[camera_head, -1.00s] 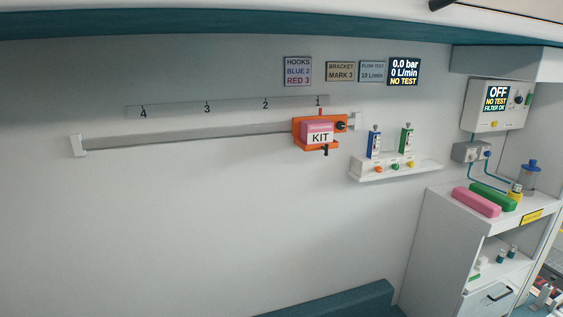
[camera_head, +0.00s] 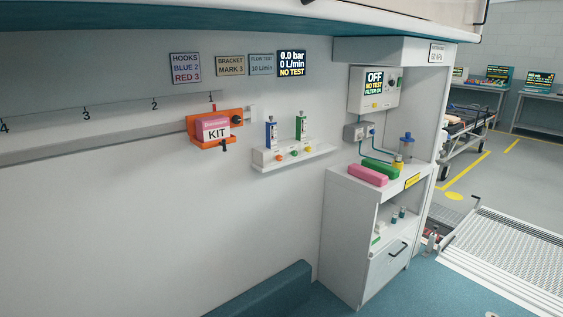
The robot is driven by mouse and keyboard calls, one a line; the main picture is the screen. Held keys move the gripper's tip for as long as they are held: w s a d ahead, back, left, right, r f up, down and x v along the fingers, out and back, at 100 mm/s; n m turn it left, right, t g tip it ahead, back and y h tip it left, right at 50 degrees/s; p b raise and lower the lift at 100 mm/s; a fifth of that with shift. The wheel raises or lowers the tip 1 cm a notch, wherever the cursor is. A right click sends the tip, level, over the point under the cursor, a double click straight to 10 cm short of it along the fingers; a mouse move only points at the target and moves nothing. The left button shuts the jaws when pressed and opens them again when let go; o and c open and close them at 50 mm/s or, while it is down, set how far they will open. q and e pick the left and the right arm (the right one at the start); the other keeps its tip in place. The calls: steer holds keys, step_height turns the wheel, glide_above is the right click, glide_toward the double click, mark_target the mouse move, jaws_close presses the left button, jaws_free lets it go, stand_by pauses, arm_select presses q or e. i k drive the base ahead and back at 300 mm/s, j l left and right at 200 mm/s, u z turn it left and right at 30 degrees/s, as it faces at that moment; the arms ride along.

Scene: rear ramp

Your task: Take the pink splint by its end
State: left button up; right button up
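The pink splint (camera_head: 361,175) is a long rounded block. It lies on top of the white cabinet (camera_head: 340,171), near its front left edge. A green splint (camera_head: 381,167) of similar shape lies beside it, a little further back and to the right. Neither of my grippers is in view, and nothing touches the pink splint.
A yellow-topped bottle (camera_head: 398,162) and a blue-capped jar (camera_head: 407,146) stand right of the splints. A wall unit reading OFF (camera_head: 375,88) hangs above with hoses. A teal bench (camera_head: 265,292) is at lower left. Open floor and a ramp (camera_head: 505,250) lie right.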

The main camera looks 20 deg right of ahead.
mark_target(379, 179)
steer(key=z, duration=1.25)
steer(key=i+l+z, duration=0.4)
steer(key=i, duration=0.5)
steer(key=i+z, duration=0.4)
steer(key=i, duration=0.5)
steer(key=i+u, duration=0.1)
steer(key=i, duration=0.55)
steer(key=i+l, duration=0.2)
steer(key=i, duration=0.45)
steer(key=i+u, duration=0.25)
steer(key=u, duration=0.2)
steer(key=i+l+u, duration=0.15)
steer(key=u, duration=0.25)
steer(key=i+l+u, duration=0.25)
steer(key=u, duration=0.2)
steer(key=i+l+u, duration=0.25)
steer(key=u, duration=0.15)
steer(key=i+l+u, duration=0.15)
steer(key=l+u, duration=0.3)
steer(key=i+l+u, duration=0.1)
steer(key=l+u, duration=0.45)
steer(key=l, duration=0.2)
